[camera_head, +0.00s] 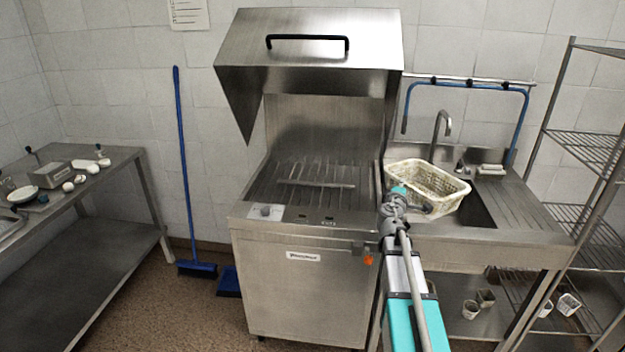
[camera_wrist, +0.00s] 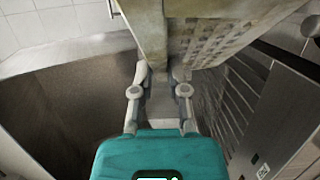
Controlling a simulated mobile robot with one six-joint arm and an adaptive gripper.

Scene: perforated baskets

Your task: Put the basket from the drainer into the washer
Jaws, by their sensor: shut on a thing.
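The basket (camera_head: 443,185) is a cream perforated one. In the head view it is held over the sink, close to the washer's right side. My gripper (camera_head: 392,210) is shut on the basket's near left part. In the wrist view the basket (camera_wrist: 215,30) fills the upper middle, and my gripper's fingers (camera_wrist: 161,80) close on its wall. The washer (camera_head: 300,260) is a steel machine with its hood raised. Its slatted rack (camera_head: 315,185) is bare. The drainer (camera_head: 520,205) is the ribbed steel surface right of the sink.
A tap (camera_head: 440,128) and a blue hose (camera_head: 467,84) stand behind the sink. A wire shelf (camera_head: 590,145) is at the right. A steel table (camera_head: 105,175) with dishes is at the left. A blue broom (camera_head: 186,160) leans on the wall. The floor before the left table is clear.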

